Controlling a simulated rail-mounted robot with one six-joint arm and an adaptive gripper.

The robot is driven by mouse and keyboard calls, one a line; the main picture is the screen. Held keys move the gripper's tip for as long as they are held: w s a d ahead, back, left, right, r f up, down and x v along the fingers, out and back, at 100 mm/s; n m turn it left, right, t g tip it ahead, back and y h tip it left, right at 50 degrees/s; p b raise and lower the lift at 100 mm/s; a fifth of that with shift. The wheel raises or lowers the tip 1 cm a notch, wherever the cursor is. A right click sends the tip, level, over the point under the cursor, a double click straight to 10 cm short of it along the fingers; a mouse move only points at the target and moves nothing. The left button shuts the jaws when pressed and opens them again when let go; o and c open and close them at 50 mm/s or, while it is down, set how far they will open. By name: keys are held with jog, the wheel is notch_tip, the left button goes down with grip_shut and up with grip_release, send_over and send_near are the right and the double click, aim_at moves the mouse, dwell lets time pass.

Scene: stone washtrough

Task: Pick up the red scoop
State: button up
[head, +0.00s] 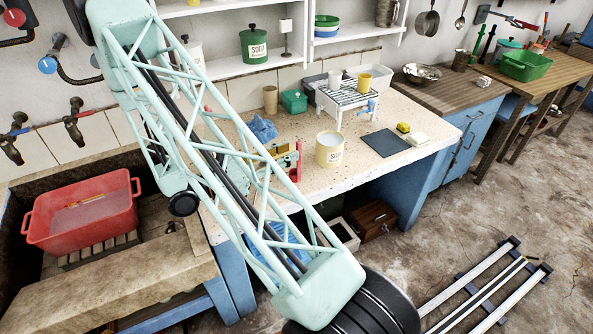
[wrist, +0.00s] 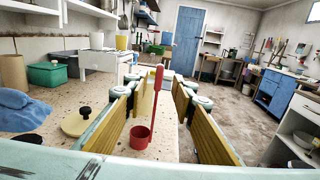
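The red scoop (wrist: 140,136) shows in the wrist view as a small round cup with a long red handle rising from it. It appears between the two fingers of my gripper (wrist: 157,93), with a visible gap to the yellow pads on both sides. My gripper is open. In the head view my gripper (head: 282,157) is low over the counter near its front edge, with red parts beside it. The scoop is partly hidden there by my arm and fingers, and I cannot tell its exact outline.
A round lid with a black knob (wrist: 78,122) lies left of the scoop. A dark mat (head: 385,143) lies farther right.

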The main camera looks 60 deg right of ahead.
aim_at(299, 147)
jog(key=shift+d, duration=0.15)
dwell(0.3)
jog(key=shift+b+x, duration=0.55)
jog(key=shift+x, duration=2)
jog(key=shift+w+r, duration=0.1)
jog(key=shift+c, duration=0.3)
grip_shut()
